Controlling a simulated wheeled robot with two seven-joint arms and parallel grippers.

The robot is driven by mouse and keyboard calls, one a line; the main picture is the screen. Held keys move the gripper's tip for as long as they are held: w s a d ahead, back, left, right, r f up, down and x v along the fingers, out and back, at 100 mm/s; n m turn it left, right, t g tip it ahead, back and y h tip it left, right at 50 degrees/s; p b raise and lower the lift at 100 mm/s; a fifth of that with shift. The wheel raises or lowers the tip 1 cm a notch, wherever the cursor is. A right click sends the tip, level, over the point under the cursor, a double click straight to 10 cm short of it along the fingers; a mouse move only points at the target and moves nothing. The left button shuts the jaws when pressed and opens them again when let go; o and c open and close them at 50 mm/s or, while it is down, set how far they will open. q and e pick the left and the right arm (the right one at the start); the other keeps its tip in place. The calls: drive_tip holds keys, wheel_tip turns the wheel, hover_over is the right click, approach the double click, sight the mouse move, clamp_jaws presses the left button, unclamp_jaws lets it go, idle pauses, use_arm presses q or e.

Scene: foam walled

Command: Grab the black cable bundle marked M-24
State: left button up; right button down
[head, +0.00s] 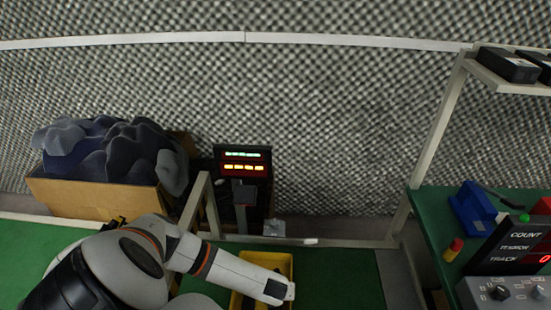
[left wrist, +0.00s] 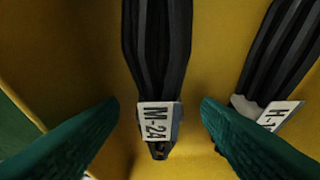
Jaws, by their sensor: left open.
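The black cable bundle marked M-24 (left wrist: 157,60) lies in the yellow bin in the left wrist view, with its white tag (left wrist: 157,121) towards me. My left gripper (left wrist: 160,125) is open, its two green fingers on either side of the tagged end, with gaps to both. A second black bundle with a tag starting "H-1" (left wrist: 280,50) lies to the right, its tag close to the right finger. In the head view my left arm reaches over the yellow bin (head: 285,262); its fingers are hidden there. My right gripper is not in view.
The yellow bin's wall (left wrist: 40,80) rises left of the bundle. A cardboard box of dark foam (head: 90,198) stands at the left, a lit display (head: 243,161) behind the bin. A green bench (head: 430,215) with a blue holder (head: 473,209) and a counter box stands right.

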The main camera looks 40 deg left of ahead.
use_arm(q)
drive_tip(key=shift+w+a+f, duration=0.1)
drive_tip(key=shift+w+f, duration=0.05)
drive_tip(key=shift+f, duration=0.3)
drive_tip(key=c, duration=1.2)
